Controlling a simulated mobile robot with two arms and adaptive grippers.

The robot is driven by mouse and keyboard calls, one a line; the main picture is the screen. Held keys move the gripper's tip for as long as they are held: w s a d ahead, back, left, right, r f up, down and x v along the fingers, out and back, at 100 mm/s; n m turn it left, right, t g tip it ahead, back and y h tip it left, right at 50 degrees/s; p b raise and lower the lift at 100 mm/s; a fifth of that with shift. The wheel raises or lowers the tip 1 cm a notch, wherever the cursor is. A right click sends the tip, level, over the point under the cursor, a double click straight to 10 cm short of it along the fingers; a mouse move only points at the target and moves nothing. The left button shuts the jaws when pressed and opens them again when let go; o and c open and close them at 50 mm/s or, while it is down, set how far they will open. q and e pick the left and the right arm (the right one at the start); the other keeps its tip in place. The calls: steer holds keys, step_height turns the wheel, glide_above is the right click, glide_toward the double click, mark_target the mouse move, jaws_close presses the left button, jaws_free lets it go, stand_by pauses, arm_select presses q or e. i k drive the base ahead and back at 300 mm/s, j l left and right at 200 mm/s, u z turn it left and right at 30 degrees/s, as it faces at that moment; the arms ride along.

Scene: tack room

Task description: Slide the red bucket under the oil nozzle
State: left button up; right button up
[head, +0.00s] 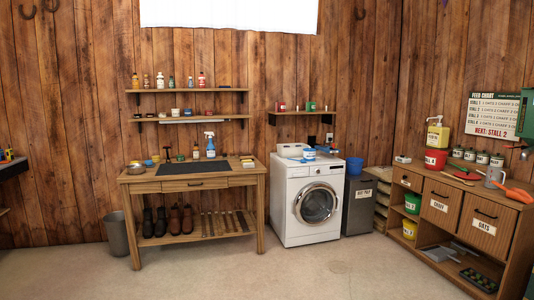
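A small red bucket (436,158) with a white label stands upright on top of the wooden cabinet (468,197) at the right. A yellow pump jug (437,137) with a label too small to read stands just behind it, and its pump nozzle (434,118) points left above the jug. The bucket hides the jug's lower part. I cannot tell from here whether the bucket is directly below the nozzle or in front of it. Neither of my grippers is in view.
Several tins (482,158), a grey jug (494,176) and an orange scoop (518,194) share the cabinet top. A green device (527,115) hangs at the right edge. A washing machine (312,205) and workbench (195,187) line the back wall. The floor (310,272) in front is clear.

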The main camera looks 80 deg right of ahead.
mark_target(435, 160)
steer(key=l+z, duration=0.45)
steer(key=i+l+z, duration=0.1)
steer(key=l+z, duration=0.4)
steer(key=i+l+z, duration=0.15)
steer(key=l+z, duration=0.3)
steer(key=i+l+z, duration=0.25)
steer(key=l+z, duration=0.15)
steer(key=i+l+z, duration=0.5)
steer(key=z, duration=0.35)
steer(key=i+z, duration=0.55)
steer(key=i, duration=0.4)
steer(key=i+j+z, duration=0.2)
steer(key=i, duration=0.35)
steer(key=i+z, duration=0.15)
steer(key=i, duration=0.4)
